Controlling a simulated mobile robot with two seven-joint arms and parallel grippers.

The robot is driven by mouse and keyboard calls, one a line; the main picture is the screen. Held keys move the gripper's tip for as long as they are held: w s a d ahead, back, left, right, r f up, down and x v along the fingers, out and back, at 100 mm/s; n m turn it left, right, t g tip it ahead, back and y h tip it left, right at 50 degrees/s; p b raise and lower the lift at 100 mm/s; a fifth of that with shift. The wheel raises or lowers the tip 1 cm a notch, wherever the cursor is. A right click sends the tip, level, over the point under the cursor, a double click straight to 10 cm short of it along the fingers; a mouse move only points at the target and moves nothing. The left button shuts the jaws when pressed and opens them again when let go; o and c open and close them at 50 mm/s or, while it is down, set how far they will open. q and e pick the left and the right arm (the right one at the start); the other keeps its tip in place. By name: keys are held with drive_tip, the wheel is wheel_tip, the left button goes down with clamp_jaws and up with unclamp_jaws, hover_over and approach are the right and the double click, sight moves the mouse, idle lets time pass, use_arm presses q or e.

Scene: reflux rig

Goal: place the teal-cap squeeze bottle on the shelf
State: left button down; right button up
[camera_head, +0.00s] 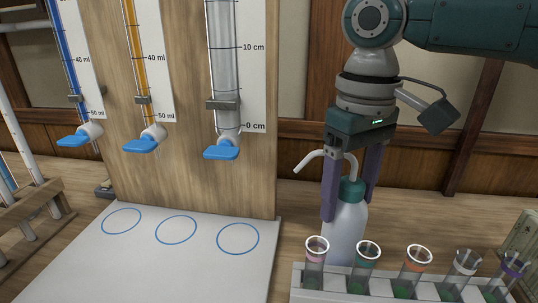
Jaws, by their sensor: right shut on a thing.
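The teal-cap squeeze bottle (344,235) has a white body, a teal cap and a bent white spout that points left. It is upright in the head view, right of the wooden board and behind the test tube rack. My right gripper (348,205) points down from above and is shut on the bottle, with one purple finger on each side near the cap. The bottle's base is hidden behind the rack, so I cannot tell whether it touches the table. My left gripper is not in view. No shelf can be made out clearly.
A white rack (332,296) with several tubes stands in front of the bottle. A wooden board (190,185) holds several graduated tubes with blue taps, above a white sheet (185,270) with blue circles. A wooden rack (32,215) stands at left. Bare table shows behind the bottle.

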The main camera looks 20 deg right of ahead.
drive_tip(key=shift+f, duration=0.45)
drive_tip(key=o, duration=0.8)
